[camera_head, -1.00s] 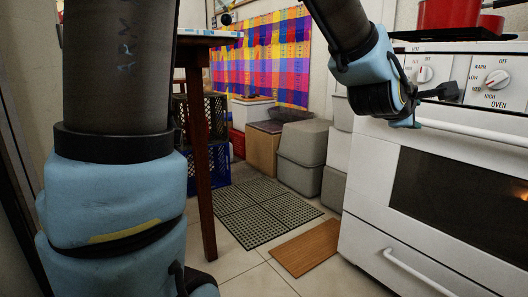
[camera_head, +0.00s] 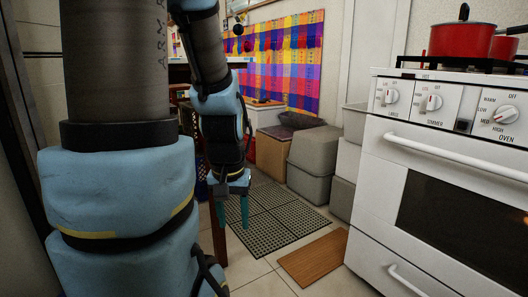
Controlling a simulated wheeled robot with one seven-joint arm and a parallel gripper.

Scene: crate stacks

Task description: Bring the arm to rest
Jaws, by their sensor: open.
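My gripper (camera_head: 231,212) shows left of centre in the head view, at the end of my arm, which now hangs close beside my large blue and dark arm link at the left. Its two thin greenish fingers point down and stand apart, with nothing seen between them. Behind the fingers are a dark wooden table leg and the floor. No task object is in contact with the gripper.
A white stove (camera_head: 450,170) with a red pot (camera_head: 462,38) stands at the right. Grey bins (camera_head: 318,150) and a cardboard box (camera_head: 271,152) line the back. A dark floor mat (camera_head: 270,220) and a wooden board (camera_head: 312,257) lie on open tiled floor.

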